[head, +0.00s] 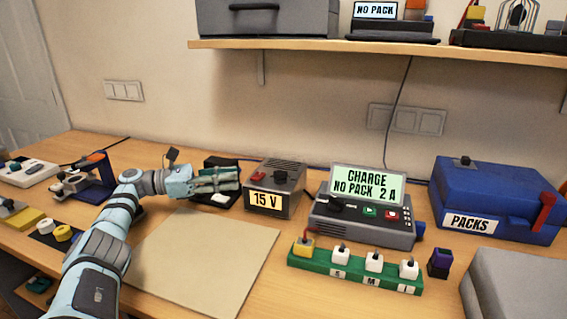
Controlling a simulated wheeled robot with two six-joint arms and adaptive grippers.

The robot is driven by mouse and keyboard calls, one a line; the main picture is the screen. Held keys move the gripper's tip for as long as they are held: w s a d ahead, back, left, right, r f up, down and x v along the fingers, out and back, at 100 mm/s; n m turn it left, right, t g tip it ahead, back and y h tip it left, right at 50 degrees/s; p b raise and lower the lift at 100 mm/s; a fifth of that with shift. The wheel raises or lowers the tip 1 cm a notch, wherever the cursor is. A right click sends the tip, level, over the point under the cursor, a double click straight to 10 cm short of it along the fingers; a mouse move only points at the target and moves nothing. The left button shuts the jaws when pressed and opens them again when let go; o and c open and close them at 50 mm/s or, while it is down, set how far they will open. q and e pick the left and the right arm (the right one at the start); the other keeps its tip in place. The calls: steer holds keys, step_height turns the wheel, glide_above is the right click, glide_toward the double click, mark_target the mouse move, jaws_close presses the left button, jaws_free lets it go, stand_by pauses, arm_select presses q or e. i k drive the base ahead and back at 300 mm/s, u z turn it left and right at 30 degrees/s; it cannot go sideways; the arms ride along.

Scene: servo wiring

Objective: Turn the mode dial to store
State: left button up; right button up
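The charger (360,231) is a grey box on the bench, right of the middle. Its raised screen (369,185) reads CHARGE, NO PACK, 2 A. A black dial (336,203) sits at the left of its top panel, beside a green button (370,211) and a red button (392,215). The dial's markings are too small to read. My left gripper (236,180) points right above a dark device at the back of the bench, left of the charger and apart from it. Whether its fingers are open is unclear. My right gripper is out of view.
A 15 V supply box (273,187) stands between my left gripper and the charger. A green rack (354,272) with several plugs lies in front of the charger. A blue PACKS box (490,198) is at the right. A bare tan mat (205,262) leaves free room.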

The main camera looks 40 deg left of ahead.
mark_target(335, 204)
steer(key=k, duration=1.5)
